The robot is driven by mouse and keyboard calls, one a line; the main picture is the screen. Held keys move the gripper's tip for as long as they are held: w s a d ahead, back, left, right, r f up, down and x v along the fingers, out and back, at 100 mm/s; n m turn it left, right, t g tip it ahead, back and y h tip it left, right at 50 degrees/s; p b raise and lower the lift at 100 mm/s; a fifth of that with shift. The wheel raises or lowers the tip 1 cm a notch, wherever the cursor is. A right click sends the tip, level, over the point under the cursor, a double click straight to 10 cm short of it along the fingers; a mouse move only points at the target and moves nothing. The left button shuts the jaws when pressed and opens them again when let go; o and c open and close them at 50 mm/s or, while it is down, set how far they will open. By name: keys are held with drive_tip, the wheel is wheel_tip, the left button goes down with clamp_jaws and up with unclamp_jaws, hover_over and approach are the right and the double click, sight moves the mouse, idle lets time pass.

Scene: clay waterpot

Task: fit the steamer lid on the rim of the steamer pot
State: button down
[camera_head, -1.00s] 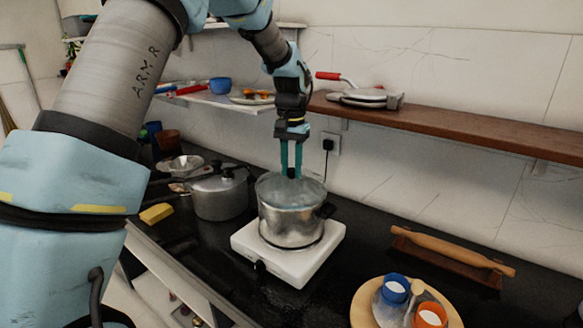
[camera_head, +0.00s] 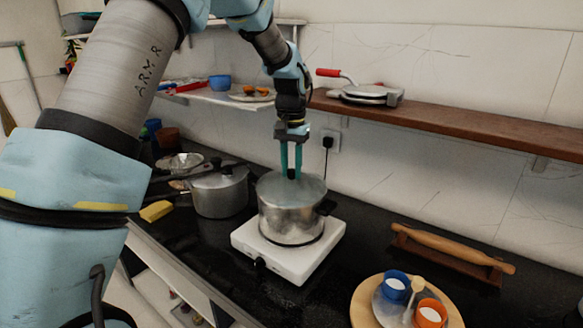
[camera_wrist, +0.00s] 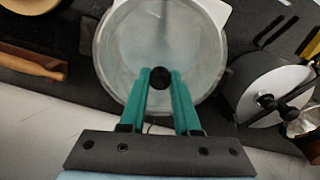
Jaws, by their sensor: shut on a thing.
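The steamer pot (camera_head: 290,220) is a shiny metal pot with a dark side handle, standing on a white hot plate. The steamer lid (camera_head: 310,184) is a pale, see-through disc with a black knob, lying level at the top of the pot; it also shows in the wrist view (camera_wrist: 190,40). My gripper (camera_head: 291,172) points down over the pot, its teal fingers shut on the black knob; in the wrist view the fingertips (camera_wrist: 160,78) flank the knob. The lid covers the pot's opening and looks close to centred. I cannot tell whether it rests fully on the rim.
The white hot plate (camera_head: 270,262) sits on the black counter. A pressure cooker (camera_head: 220,195) stands close on the left. A rolling pin (camera_head: 450,248) on its stand and a round board (camera_head: 362,304) with cups are on the right. A wooden shelf (camera_head: 460,128) runs behind.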

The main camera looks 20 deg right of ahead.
drive_tip(key=shift+f, duration=0.1)
drive_tip(key=c, duration=0.5)
unclamp_jaws()
drive_tip(key=shift+c, duration=0.2)
drive_tip(key=shift+o, duration=0.2)
drive_tip(key=o, duration=0.5)
drive_tip(key=shift+r+p, duration=2.45)
drive_tip(key=shift+r, duration=0.8)
